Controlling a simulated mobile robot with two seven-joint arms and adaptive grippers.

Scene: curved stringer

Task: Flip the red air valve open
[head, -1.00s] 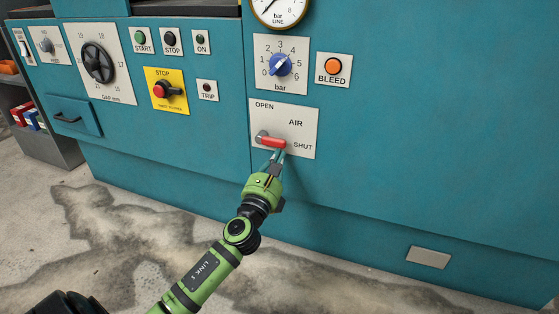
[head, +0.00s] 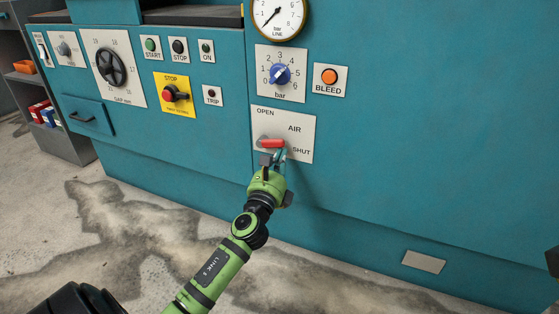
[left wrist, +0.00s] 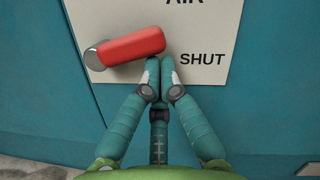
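The red air valve lever (head: 271,143) sits on a pale plate (head: 305,146) marked OPEN at upper left, AIR, and SHUT at lower right. Its handle points right from a grey pivot on its left. In the left wrist view the lever (left wrist: 132,46) tilts slightly up to the right. My left gripper (left wrist: 160,72) has its fingertips together just under the handle's right end, left of the word SHUT. Nothing shows between the tips. I cannot tell whether they touch the handle. The left gripper (head: 275,158) also shows below the lever in the head view. My right gripper is not seen.
Above the plate are a blue pressure knob (head: 281,75), an orange BLEED button (head: 329,76) and a line gauge (head: 277,12). A red stop button (head: 170,94) on yellow is to the left. The teal panel right of the plate is clear.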

